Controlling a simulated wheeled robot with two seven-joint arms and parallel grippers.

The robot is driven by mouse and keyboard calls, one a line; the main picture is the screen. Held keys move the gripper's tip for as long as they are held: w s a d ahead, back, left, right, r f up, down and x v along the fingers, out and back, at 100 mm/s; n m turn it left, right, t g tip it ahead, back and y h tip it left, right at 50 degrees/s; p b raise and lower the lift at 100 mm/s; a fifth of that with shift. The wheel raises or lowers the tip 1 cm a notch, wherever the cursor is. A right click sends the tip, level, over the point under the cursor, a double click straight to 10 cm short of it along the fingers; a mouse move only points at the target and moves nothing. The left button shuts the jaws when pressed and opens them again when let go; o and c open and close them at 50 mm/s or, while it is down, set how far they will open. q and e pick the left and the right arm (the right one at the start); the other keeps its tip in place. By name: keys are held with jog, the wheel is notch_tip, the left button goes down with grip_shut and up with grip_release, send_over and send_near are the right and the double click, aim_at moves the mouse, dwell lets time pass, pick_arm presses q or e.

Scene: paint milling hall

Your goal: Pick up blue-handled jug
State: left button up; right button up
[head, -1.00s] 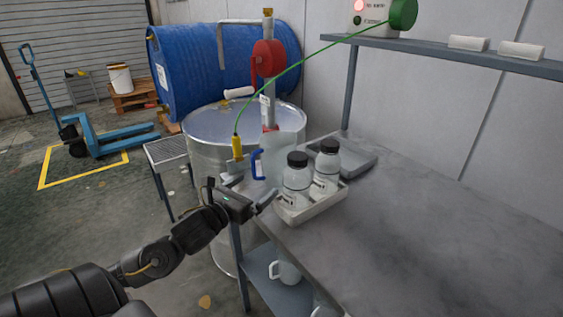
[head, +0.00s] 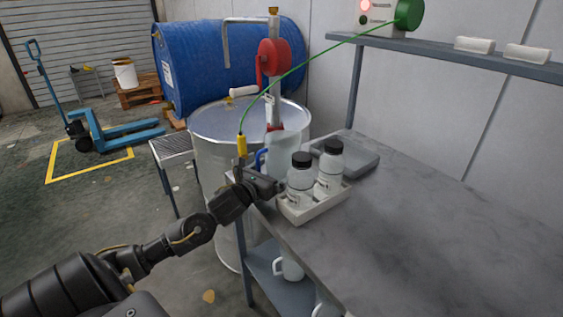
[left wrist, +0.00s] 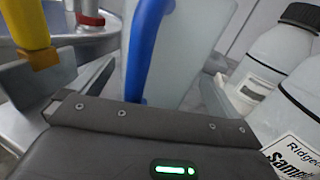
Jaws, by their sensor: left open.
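The jug (head: 285,150) is a pale translucent vessel with a blue handle (head: 262,158) on its left side. It stands upright at the bench's far left corner, behind two bottles. My left gripper (head: 268,178) is at the bench edge, just in front of the handle, partly hiding the jug's lower part. In the left wrist view the blue handle (left wrist: 146,45) rises between my open fingers, with the jug body (left wrist: 185,50) right behind it. I cannot tell whether a finger touches it. My right gripper is not in view.
Two black-capped white bottles (head: 300,185) stand in a white tray (head: 325,207) right beside my gripper. A yellow clamp (head: 241,147) on a green cable hangs at the metal drum (head: 215,155). The bench's right part (head: 430,240) is clear.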

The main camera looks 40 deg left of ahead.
pick_arm(q)
jog(key=shift+w, duration=0.35)
jog(key=c, duration=0.7)
